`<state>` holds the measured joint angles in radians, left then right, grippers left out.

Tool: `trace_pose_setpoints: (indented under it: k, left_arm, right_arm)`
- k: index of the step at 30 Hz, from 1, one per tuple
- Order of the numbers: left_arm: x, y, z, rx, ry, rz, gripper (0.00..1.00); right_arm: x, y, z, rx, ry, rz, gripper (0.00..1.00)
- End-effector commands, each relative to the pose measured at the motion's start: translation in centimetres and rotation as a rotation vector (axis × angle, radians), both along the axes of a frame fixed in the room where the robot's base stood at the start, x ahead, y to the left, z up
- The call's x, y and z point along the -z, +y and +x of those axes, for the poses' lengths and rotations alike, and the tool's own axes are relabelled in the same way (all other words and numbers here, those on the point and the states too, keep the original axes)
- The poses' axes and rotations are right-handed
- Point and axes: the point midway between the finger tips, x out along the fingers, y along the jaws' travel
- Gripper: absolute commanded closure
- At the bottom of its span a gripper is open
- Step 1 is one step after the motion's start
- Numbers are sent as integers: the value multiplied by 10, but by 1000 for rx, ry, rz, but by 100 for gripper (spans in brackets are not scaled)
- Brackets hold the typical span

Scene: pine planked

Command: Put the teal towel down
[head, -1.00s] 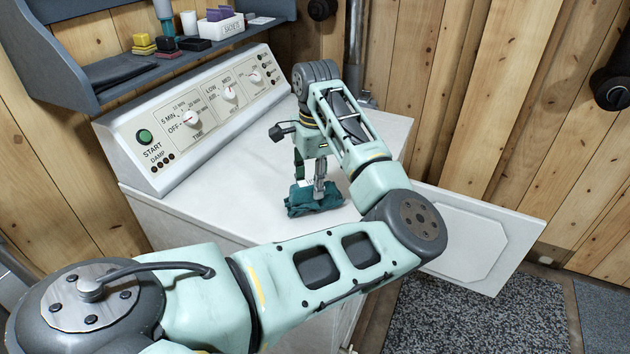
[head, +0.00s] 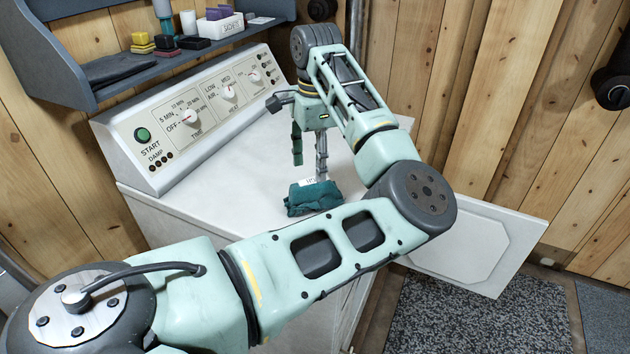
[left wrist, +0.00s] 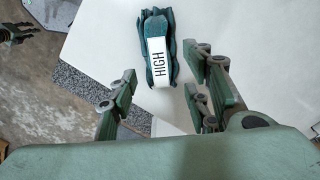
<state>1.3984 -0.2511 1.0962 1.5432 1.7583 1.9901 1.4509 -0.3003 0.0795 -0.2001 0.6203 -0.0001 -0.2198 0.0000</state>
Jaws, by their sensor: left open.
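The teal towel (head: 314,198) lies folded in a small bundle on the white top of the dryer (head: 240,205), near its front edge. It also shows in the left wrist view (left wrist: 158,65), with a white band marked HIGH around it. My left gripper (head: 310,172) is open and empty, its fingers above and just behind the towel in the head view. In the left wrist view my left gripper (left wrist: 160,108) has its fingers spread wide, with the towel beyond the fingertips and apart from them. My right gripper is not in the head view.
The dryer's control panel (head: 200,115) rises behind its top. A blue-grey shelf (head: 180,62) with sponges and a white box hangs above. The dryer door (head: 475,245) stands open at the right over a speckled mat (head: 480,315). Bare top lies left of the towel.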

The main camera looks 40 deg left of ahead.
Motion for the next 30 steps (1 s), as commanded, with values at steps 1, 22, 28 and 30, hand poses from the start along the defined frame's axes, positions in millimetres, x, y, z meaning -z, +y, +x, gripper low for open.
trace_pose_setpoints:
  k: [1,22,28,30]
  left_arm:
    - [-11,0,1,1,-7,0,55]
    - [-66,0,1,1,1,0,55]
    - [-54,26,-10,-9,41,98,55]
    - [-44,58,-26,-11,99,228,55]
  right_arm:
    - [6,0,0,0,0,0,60]
    - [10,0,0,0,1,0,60]
    - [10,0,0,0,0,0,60]
    - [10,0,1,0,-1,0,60]
